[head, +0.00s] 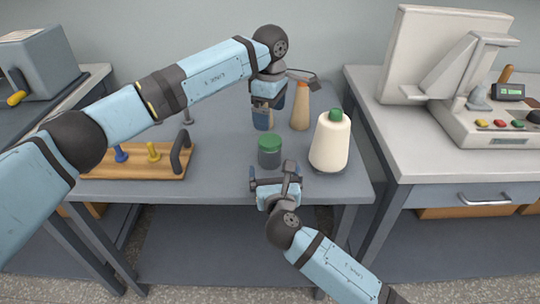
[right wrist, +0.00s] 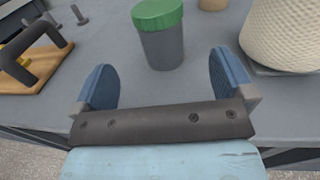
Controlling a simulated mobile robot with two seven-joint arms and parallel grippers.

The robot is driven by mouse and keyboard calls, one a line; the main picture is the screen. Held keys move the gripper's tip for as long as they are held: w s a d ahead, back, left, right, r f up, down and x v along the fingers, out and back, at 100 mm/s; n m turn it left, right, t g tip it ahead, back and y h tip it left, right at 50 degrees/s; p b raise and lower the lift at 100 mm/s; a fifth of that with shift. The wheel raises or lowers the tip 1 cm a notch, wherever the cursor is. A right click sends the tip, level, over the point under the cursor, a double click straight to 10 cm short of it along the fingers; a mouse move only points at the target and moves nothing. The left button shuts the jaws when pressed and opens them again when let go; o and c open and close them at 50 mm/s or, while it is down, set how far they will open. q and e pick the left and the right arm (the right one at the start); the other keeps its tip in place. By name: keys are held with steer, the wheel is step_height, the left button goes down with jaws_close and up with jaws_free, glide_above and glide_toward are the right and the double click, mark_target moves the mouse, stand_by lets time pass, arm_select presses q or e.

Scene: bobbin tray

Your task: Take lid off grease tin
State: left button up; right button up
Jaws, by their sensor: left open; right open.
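The grease tin (head: 269,156) is a dark grey cylinder standing upright on the table, with its green lid (head: 270,141) seated on top. In the right wrist view the tin (right wrist: 163,50) and lid (right wrist: 157,14) stand just beyond the fingertips. My right gripper (head: 271,170) is open and empty, on the near side of the tin, its fingers spread wider than the tin and pointing toward it. My left gripper (head: 267,108) is open, pointing down above the table behind the tin. It is apart from the lid, and its fingers are partly hidden.
A cream thread cone (head: 330,145) with a green top stands close right of the tin. A tan cone (head: 300,112) stands behind. A wooden bobbin tray (head: 130,171) with pegs and a dark handle is at left. A bench (head: 440,157) with a machine stands right.

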mark_target(271, 156)
steer(key=w, duration=0.7)
steer(key=shift+w+a, duration=0.1)
steer(key=shift+a, duration=0.25)
steer(key=shift+c, duration=0.5)
steer(key=c, duration=1.7)
arm_select(q)
steer(key=n, duration=0.3)
steer(key=shift+n, duration=0.3)
arm_select(e)
steer(key=shift+c, duration=0.2)
arm_select(q)
steer(key=shift+n, duration=0.3)
steer(key=shift+f, duration=0.3)
step_height(271, 156, down, 7)
steer(key=shift+f, duration=0.2)
